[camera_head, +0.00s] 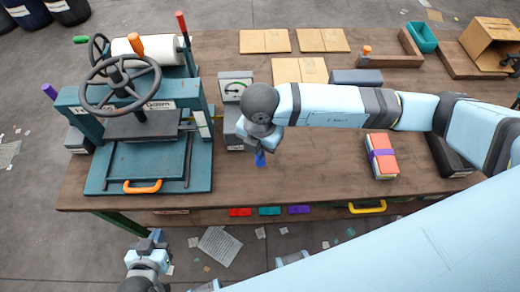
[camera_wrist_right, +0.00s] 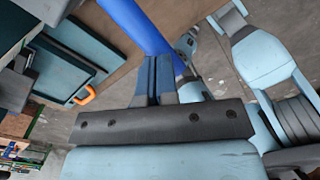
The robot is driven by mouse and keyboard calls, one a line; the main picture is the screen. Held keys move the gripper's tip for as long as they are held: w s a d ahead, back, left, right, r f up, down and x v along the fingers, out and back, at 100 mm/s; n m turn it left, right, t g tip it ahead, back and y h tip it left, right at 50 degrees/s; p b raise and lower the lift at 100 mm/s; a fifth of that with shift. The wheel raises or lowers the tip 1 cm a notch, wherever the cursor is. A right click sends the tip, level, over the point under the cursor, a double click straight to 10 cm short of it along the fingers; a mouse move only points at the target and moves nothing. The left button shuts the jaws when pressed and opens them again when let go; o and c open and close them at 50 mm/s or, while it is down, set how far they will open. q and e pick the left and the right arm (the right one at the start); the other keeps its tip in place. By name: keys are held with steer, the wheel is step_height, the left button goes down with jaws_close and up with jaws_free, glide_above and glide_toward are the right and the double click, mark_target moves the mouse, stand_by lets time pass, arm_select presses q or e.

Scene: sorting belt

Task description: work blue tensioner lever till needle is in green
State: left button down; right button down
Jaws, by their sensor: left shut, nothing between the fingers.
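The blue lever (camera_wrist_right: 138,25) runs diagonally past my right gripper's fingertips in the right wrist view. Its blue end (camera_head: 260,159) shows below my right wrist in the head view; my arm hides the rest. My right gripper (camera_wrist_right: 157,60) has its fingers close together at the lever, but whether they clasp it or only lie against it is unclear. My left gripper (camera_head: 156,236) is shut and empty, off the table's front edge.
A teal press (camera_head: 157,180) with a large handwheel (camera_head: 120,85) stands left on the bench. A red book bundle with a purple band (camera_head: 381,156) lies at the right. Cardboard pieces (camera_head: 264,41) lie behind. The bench middle in front of the right arm is clear.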

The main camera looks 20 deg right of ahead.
step_height(320, 180, down, 8)
steer(key=b, duration=0.5)
steer(key=shift+b, duration=0.35)
stand_by(1.9)
steer(key=shift+r, duration=0.1)
step_height(320, 180, up, 11)
steer(key=p, duration=0.7)
step_height(320, 180, up, 2)
steer(key=shift+r+p, duration=0.15)
steer(key=shift+p, duration=0.9)
steer(key=shift+r+p, duration=0.35)
steer(key=shift+r, duration=0.25)
steer(key=shift+w+d, duration=0.1)
steer(key=shift+w, duration=0.05)
